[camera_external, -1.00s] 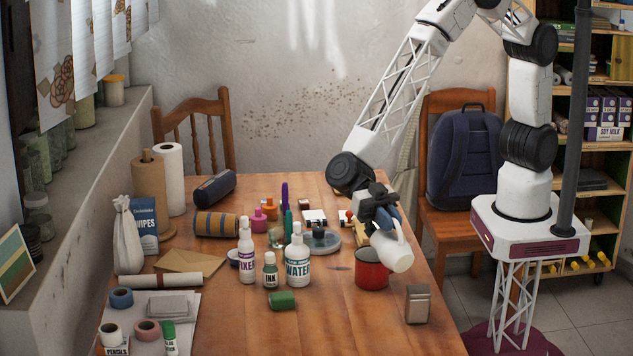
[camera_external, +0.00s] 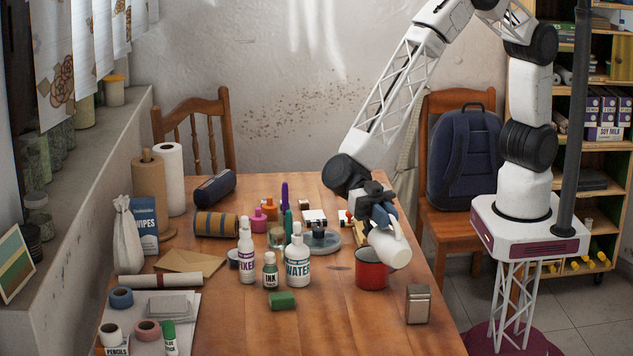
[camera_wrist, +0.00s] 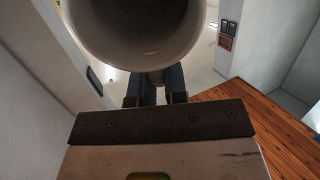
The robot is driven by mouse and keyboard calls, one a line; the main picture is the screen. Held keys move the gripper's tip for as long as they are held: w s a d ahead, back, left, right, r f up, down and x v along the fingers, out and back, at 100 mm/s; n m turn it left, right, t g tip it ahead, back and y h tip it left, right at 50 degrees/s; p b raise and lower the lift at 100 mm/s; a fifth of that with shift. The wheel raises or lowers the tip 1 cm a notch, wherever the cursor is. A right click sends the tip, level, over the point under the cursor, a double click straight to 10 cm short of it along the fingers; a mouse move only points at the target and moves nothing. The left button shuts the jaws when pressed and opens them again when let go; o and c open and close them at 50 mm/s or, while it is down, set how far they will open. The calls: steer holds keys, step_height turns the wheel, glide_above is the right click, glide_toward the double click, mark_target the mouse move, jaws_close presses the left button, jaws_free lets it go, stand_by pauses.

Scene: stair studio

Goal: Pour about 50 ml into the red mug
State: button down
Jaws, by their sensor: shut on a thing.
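The red mug (camera_external: 371,272) stands upright on the wooden table near its right edge. My gripper (camera_external: 379,216) is shut on a white pitcher (camera_external: 390,246), which it holds tilted right above the red mug. The pitcher's lower part covers some of the mug's rim. In the wrist view the pitcher (camera_wrist: 138,50) fills the top middle as a pale round opening, with the dark gripper fingers (camera_wrist: 157,92) below it. I cannot see any liquid stream or the level inside the mug.
A metal tin (camera_external: 418,304) stands to the right of the mug. The WATER bottle (camera_external: 298,262), INK bottle (camera_external: 270,271) and FIXER bottle (camera_external: 246,256) stand to the left. A grey round dish (camera_external: 322,242) lies behind.

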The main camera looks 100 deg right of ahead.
mark_target(401, 244)
steer(key=a, duration=0.1)
steer(key=h, duration=0.1)
steer(key=s+a, duration=0.1)
steer(key=shift+s+a+f+t+h, duration=0.1)
steer(key=shift+a+f+t+h, duration=0.15)
steer(key=shift+a+t+h, duration=0.05)
steer(key=a+f+h, duration=0.1)
steer(key=s+a+f+t+h, duration=0.1)
steer(key=h, duration=0.1)
steer(key=shift+a, duration=0.1)
steer(key=shift+r, duration=0.1)
steer(key=shift+a+r+t+h, duration=0.1)
steer(key=shift+a+t+h, duration=0.15)
steer(key=shift+t+h, duration=0.25)
steer(key=shift+s+a+h, duration=0.15)
steer(key=shift+h, duration=0.35)
steer(key=s+a+r+t+h, duration=0.1)
steer(key=s+a+t+h, duration=0.2)
steer(key=a+h, duration=0.4)
steer(key=shift+s+a+r+t+h, duration=0.15)
steer(key=shift+a+t+h, duration=0.2)
steer(key=shift+h, duration=0.15)
stand_by(0.9)
